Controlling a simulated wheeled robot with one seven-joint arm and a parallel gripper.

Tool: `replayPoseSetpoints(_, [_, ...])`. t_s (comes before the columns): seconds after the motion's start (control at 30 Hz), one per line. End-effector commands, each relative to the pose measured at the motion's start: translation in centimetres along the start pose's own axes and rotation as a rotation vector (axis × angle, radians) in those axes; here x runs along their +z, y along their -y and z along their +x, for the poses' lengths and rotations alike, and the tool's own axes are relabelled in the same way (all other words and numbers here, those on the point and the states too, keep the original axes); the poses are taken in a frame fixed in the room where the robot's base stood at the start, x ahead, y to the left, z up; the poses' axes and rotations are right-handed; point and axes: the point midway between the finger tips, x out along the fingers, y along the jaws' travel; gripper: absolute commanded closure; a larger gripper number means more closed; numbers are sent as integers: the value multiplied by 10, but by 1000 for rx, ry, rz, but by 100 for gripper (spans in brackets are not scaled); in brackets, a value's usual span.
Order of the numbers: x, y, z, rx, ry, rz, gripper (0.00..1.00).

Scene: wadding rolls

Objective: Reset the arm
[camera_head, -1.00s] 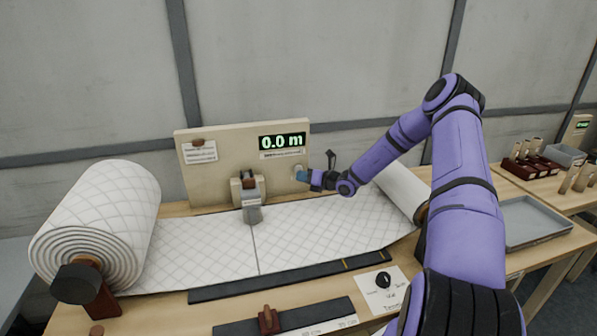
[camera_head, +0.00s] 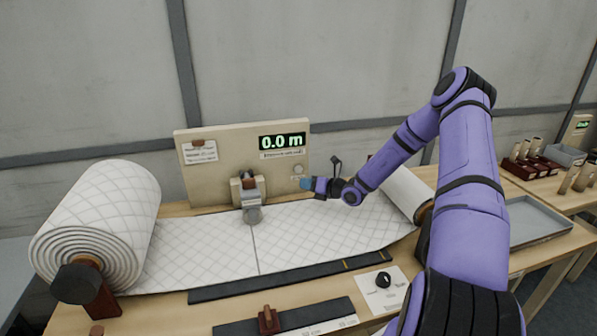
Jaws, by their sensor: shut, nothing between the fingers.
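My gripper (camera_head: 307,184) is at the end of my purple arm, in front of the lower right of the upright beige panel. It is shut and empty. A pale round button (camera_head: 297,170) on the panel shows just above and left of the fingertips, with a small gap in the picture. The display (camera_head: 282,141) on the panel reads 0.0 m. My arm reaches in from the lower right, bent high at the elbow.
White quilted wadding (camera_head: 200,248) runs flat from a large roll (camera_head: 98,222) at left to a smaller roll (camera_head: 403,190) at right. A grey-headed device (camera_head: 251,200) stands over it. A grey tray (camera_head: 540,218) lies further right.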

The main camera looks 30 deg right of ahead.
Motion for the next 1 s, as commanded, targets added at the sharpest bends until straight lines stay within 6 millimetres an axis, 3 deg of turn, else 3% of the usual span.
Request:
replayPoseSetpoints(0.33, [0,0,0,1,-1,-3,100])
replayPoseSetpoints(0.47, [5,-13,2,24,-27,-56,100])
replayPoseSetpoints(0.57, [10,-38,5,68,-78,-156,100])
replayPoseSetpoints(0.77, [20,-107,6,201,-220,-445,100])
replayPoseSetpoints(1.0, [26,-186,-6,364,-377,-787,100])
